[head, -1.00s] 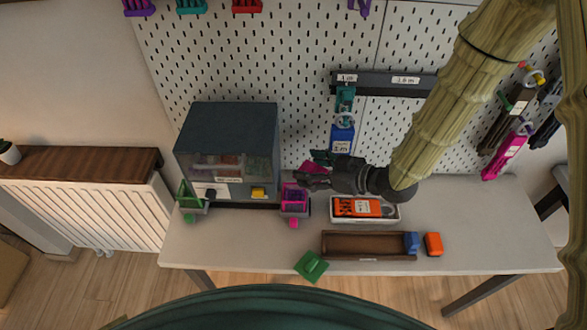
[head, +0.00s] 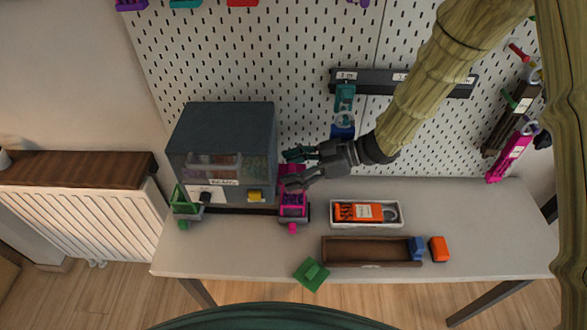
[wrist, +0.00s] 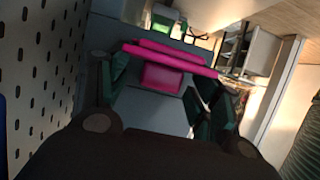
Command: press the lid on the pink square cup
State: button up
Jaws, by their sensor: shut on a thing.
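The pink square cup (head: 293,207) stands upright in a holder at the right side of the dark machine, its top open to view. My gripper (head: 287,170) is shut on the pink lid (head: 291,171), just above and behind the cup in the head view. In the wrist view the lid (wrist: 170,56) lies across the fingertips, its block-shaped knob (wrist: 162,77) between the two teal fingers. The lid looks apart from the cup. The fingers partly hide the lid in the head view.
The dark machine (head: 222,135) stands just left of my gripper, with a green cup (head: 183,203) at its left side. A green lid (head: 311,273) lies at the table's front edge. A white tray (head: 367,224) and a brown tray (head: 365,264) are to the right.

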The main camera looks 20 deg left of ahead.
jog(key=shift+f+b, duration=1.65)
jog(key=shift+f, duration=0.3)
jog(key=shift+f+b, duration=0.5)
jog(key=shift+f, duration=0.9)
jog(key=shift+d+p, duration=0.1)
jog(key=shift+p, duration=0.2)
jog(key=shift+o, duration=0.5)
jog(key=c, duration=0.4)
jog(key=shift+o, duration=0.2)
jog(key=shift+f, duration=0.9)
